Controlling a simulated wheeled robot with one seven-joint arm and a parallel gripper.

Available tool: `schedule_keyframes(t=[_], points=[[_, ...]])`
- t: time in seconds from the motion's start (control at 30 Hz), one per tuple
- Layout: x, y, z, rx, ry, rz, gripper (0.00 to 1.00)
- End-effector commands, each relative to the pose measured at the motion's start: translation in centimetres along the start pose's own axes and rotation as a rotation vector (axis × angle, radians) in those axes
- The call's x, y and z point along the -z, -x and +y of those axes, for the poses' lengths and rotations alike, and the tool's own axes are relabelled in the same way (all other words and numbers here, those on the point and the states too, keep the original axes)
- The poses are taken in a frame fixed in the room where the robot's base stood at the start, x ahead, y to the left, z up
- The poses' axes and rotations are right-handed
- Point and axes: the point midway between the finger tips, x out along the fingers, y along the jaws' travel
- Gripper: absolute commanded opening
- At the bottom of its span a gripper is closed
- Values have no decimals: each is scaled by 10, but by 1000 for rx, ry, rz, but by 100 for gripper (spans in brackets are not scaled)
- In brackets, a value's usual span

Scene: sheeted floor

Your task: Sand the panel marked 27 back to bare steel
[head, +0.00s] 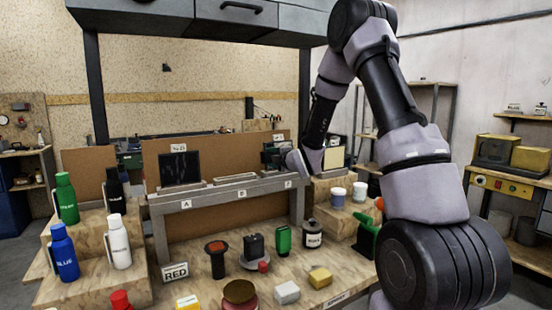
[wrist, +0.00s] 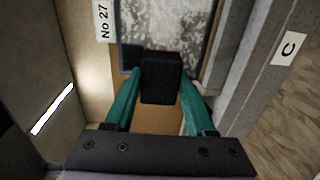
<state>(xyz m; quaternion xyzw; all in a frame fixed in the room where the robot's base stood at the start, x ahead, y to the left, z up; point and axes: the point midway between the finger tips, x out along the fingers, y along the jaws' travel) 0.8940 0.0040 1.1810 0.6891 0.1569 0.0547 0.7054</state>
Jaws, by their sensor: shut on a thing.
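My gripper (wrist: 160,80) has teal fingers closed on the sides of a black block (wrist: 161,70), likely a sanding block. The block is in front of the panel marked No 27 (wrist: 195,28); I cannot tell if they touch. The panel's visible face is mottled, with pale grey areas and dark patches. Its No 27 tag (wrist: 103,20) is at the upper left in the wrist view. In the head view my gripper (head: 273,154) is at the right end of the raised rack, and my arm and gripper mostly hide that panel.
The rack (head: 235,194) also bears a dark panel (head: 180,168) at slot A. A C label (wrist: 288,48) shows beside my gripper. Bottles such as the blue one (head: 63,252) stand left.

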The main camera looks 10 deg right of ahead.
Motion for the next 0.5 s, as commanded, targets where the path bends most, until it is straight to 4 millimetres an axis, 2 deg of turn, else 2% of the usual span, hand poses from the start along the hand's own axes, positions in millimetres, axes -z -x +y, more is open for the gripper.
schedule_keyframes(t=[0.5], points=[[2,1,21,-3,2,4,11]])
